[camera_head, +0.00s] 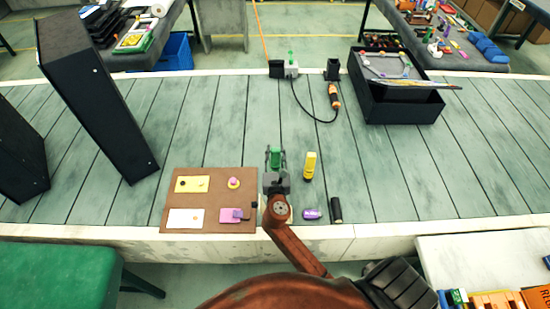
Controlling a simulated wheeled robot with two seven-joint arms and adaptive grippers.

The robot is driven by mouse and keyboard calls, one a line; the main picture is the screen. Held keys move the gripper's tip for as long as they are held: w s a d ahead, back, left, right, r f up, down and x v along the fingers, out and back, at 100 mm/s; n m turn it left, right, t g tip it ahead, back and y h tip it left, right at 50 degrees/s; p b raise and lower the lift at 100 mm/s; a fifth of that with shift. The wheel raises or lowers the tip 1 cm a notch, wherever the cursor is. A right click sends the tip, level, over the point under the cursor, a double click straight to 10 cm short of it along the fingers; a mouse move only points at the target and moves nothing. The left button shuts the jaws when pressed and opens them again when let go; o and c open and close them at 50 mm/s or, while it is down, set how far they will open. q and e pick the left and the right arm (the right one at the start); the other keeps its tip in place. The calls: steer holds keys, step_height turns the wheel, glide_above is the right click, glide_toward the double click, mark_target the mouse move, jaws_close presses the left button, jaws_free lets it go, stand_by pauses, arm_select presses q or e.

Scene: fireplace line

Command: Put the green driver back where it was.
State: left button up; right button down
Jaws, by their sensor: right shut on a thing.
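My right gripper (275,155) is over the wooden deck, just beyond the right edge of a brown board. It is shut on the green driver (276,159), whose green part shows between the fingers; the gripper hides the rest. A yellow driver-like tool (310,166) lies on the deck just right of the gripper. A purple piece (312,214) and a black cylinder (336,210) lie nearer the front edge. My left gripper is not in view.
The brown board (211,214) carries yellow, white and purple pieces. An orange corded tool (334,95) lies farther back, near small black holders (333,69). A black box (400,108) stands at the back right, a tall black panel (95,100) at left. Deck between is mostly clear.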

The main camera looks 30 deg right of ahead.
mark_target(276, 160)
steer(key=shift+w+d+f, duration=0.1)
steer(key=shift+w, duration=0.05)
steer(key=shift+w+d+f+b, duration=0.15)
steer(key=shift+f+b, duration=0.95)
steer(key=shift+f, duration=0.85)
steer(key=c, duration=1.6)
jaws_free()
steer(key=shift+r, duration=0.15)
steer(key=p+v, duration=0.1)
steer(key=v, duration=1.1)
